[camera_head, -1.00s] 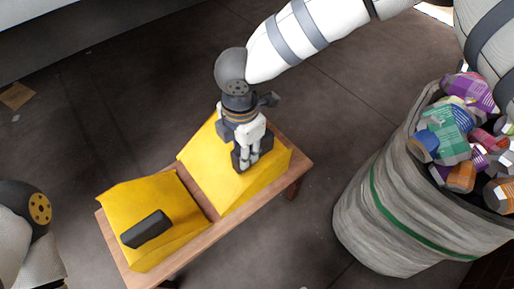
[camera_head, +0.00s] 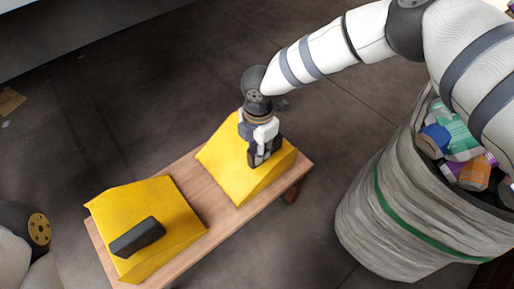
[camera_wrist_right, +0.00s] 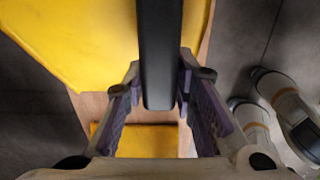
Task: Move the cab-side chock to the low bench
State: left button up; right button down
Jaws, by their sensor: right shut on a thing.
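Two yellow wedge chocks with black handles are at the low wooden bench (camera_head: 205,190). My right gripper (camera_head: 262,160) is shut on the black handle of the right chock (camera_head: 225,160); the fingers hide most of that handle. In the right wrist view the handle (camera_wrist_right: 160,55) lies between the two fingers, with yellow surfaces around it. The right chock is over the bench's right end and appears to rest on it; its underside is hidden. The left chock (camera_head: 150,205) rests on the bench's left end, its handle (camera_head: 137,237) free. My left gripper is out of view.
A grey ribbed bin (camera_head: 385,215) with a green band, full of cans and packs (camera_head: 460,150), stands at the right, under my right arm. Bare wood shows between the chocks. A pale surface edge crosses the top left.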

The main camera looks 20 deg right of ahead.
jog(key=shift+w, duration=0.1)
jog(key=c, duration=1.3)
grip_release()
